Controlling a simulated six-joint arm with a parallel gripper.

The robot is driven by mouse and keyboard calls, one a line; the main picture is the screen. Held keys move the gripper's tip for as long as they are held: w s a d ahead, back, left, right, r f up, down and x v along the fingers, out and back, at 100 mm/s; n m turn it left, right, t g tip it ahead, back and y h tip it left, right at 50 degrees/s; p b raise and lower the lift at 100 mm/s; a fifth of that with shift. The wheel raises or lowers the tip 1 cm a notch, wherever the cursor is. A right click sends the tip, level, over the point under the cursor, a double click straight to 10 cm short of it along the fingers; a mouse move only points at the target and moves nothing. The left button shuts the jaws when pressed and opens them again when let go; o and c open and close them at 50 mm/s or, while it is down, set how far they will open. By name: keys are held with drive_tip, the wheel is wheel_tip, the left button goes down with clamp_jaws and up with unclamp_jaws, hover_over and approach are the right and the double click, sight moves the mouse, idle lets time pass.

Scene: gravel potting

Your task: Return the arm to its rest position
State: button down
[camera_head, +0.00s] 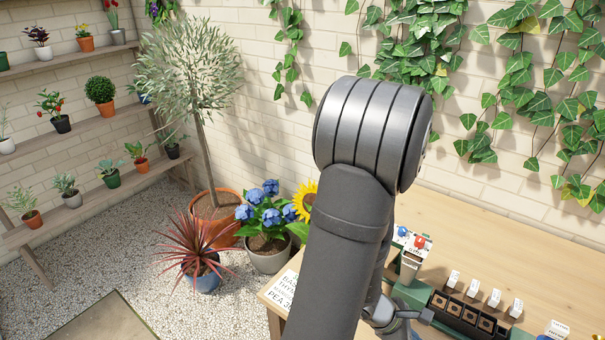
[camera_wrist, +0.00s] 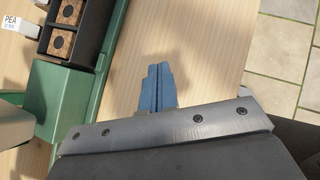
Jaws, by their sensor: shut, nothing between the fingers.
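My gripper (camera_wrist: 160,68) is in the lower middle of the wrist view, above the wooden table. Its two blue fingers are closed against each other with nothing between them. In the head view, my arm rises across the middle of the picture and bends at a large grey joint. The gripper's fingertips are not clearly visible there, and the arm hides part of the table. The wooden table (camera_head: 492,234) also shows in the wrist view (camera_wrist: 215,62).
A green tray (camera_wrist: 100,80) with a black holder of brown square cells (camera_wrist: 62,43) lies left of my gripper. Small white labels (camera_head: 494,298) stand along the holder. A red and blue button box (camera_head: 412,240) stands behind. Potted plants (camera_head: 266,232) stand on gravel at left.

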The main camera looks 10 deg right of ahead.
drive_tip(key=shift+w+a, duration=3.3)
drive_tip(key=shift+a, duration=0.05)
drive_tip(key=c, duration=2.1)
unclamp_jaws()
